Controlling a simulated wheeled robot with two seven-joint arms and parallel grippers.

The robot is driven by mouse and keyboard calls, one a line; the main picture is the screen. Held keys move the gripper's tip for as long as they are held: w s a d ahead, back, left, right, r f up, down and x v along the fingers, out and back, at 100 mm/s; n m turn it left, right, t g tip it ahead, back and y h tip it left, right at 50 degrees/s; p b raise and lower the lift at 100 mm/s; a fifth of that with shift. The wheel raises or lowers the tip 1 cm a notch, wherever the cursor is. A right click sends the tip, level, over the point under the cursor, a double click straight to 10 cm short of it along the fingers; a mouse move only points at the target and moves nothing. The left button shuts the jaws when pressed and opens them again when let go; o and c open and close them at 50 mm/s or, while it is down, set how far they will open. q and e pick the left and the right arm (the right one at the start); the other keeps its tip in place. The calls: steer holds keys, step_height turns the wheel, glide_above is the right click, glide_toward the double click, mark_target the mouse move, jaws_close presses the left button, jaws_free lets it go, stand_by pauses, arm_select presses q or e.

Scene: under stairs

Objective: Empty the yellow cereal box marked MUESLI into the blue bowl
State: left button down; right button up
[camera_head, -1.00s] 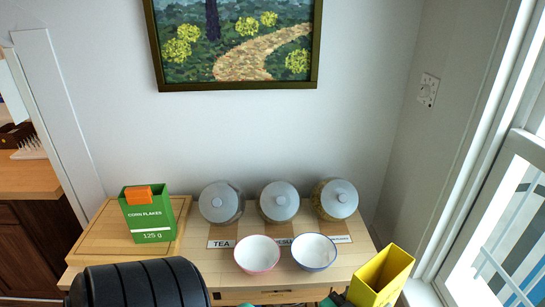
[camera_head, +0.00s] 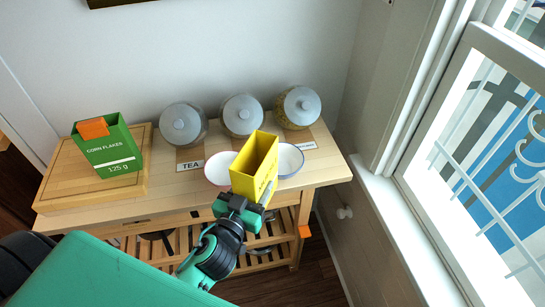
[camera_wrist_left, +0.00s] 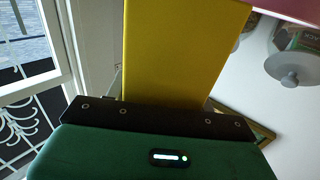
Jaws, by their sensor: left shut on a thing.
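My left gripper (camera_head: 250,203) is shut on the open-topped yellow box (camera_head: 250,178). In the head view the box is held nearly upright, slightly tilted, at the front of the table between the two bowls, partly covering both. In the left wrist view the yellow box (camera_wrist_left: 180,50) fills the middle above the gripper. The blue-rimmed white bowl (camera_head: 291,160) is just right of the box. A pink-rimmed white bowl (camera_head: 217,170) is just left of it. The box's contents cannot be made out. My right gripper is out of view.
A green corn flakes box (camera_head: 108,150) stands on a wooden board (camera_head: 65,184) at the left. Grey-lidded jars (camera_head: 182,124) line the back, near a TEA label (camera_head: 190,166). The window (camera_head: 490,150) is at the right. A small orange piece (camera_head: 305,231) shows below the table's right end.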

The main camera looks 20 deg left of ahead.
mark_target(277, 162)
arm_select(q)
steer(key=w+d+r+m+g+h+p, duration=0.25)
steer(key=w+d+m+h, duration=0.3)
steer(key=d+h, duration=0.3)
steer(key=w+a+m+g+h, duration=0.1)
steer(key=g+h, duration=0.1)
steer(key=w+a+m+g+h+p, duration=0.1)
steer(key=m+h, duration=0.1)
steer(key=w+a+m+g+h, duration=0.1)
steer(key=m+g+h, duration=0.1)
steer(key=shift+w+f+m+g+p, duration=0.2)
steer(key=shift+f+m+g+p, duration=0.05)
steer(key=shift+g+p, duration=0.1)
steer(key=shift+w+a+g, duration=0.2)
steer(key=shift+a+g, duration=0.1)
steer(key=shift+a, duration=0.25)
